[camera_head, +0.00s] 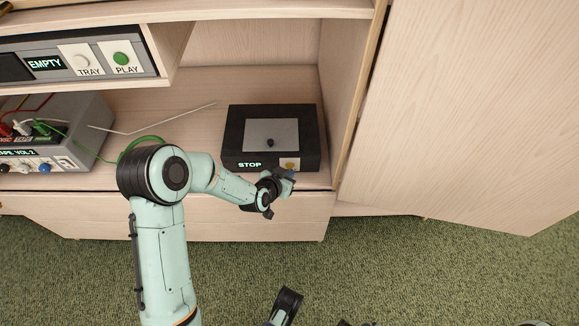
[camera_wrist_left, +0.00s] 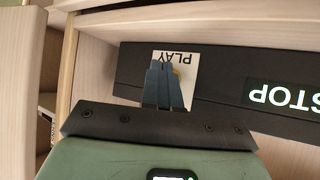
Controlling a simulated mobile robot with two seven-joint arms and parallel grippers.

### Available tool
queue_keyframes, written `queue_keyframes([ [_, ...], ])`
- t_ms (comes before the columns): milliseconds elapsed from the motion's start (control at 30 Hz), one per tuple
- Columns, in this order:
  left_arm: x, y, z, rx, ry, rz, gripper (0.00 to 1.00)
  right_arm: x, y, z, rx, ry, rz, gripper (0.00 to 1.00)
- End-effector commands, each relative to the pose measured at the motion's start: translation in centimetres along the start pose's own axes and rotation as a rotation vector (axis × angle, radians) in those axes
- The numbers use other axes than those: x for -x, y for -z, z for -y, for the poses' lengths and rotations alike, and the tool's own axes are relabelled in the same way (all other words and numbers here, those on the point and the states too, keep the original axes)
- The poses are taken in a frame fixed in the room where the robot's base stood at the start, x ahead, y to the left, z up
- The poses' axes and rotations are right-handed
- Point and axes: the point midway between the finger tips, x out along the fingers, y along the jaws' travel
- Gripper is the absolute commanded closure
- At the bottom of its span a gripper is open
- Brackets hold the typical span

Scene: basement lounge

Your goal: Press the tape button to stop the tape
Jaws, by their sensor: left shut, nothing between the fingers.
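The black tape deck (camera_head: 233,128) sits on the cabinet shelf, with a grey panel on top and a lit STOP display (camera_head: 249,165) on its front. Right of the display is a pale plate with a yellowish tape button (camera_head: 290,163). My left gripper (camera_head: 287,175) is shut and empty, just in front of that button. In the left wrist view the picture is upside down; my blue fingertips (camera_wrist_left: 166,68) overlap the plate labelled PLAY (camera_wrist_left: 186,60), and only a sliver of yellow button (camera_wrist_left: 177,71) shows behind them. I cannot tell whether they touch it.
At upper left, a panel carries an EMPTY display (camera_head: 44,64), a white TRAY button (camera_head: 82,62) and a green PLAY button (camera_head: 121,59). A grey box (camera_head: 75,125) with cables stands on the shelf's left. A cabinet side wall (camera_head: 346,100) rises close to the deck's right.

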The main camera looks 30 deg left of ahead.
Motion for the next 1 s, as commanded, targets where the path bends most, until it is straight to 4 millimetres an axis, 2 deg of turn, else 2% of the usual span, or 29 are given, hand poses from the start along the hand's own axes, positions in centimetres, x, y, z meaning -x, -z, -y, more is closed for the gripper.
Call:
queue_keyframes([
  [267,0.3,-0.2,-0.2,0.000,-0.001,0.002,1.00,0.0,0.0,0.0,0.000,0.000,0.000,0.57],
  [800,3.8,-2.8,-2.8,0.000,0.000,0.001,1.00,0.3,0.0,0.1,0.000,0.000,-0.001,0.57],
  [1000,4.2,-3.0,-3.0,0.000,0.001,0.000,1.00,0.3,0.0,0.1,0.000,0.000,-0.001,0.57],
])
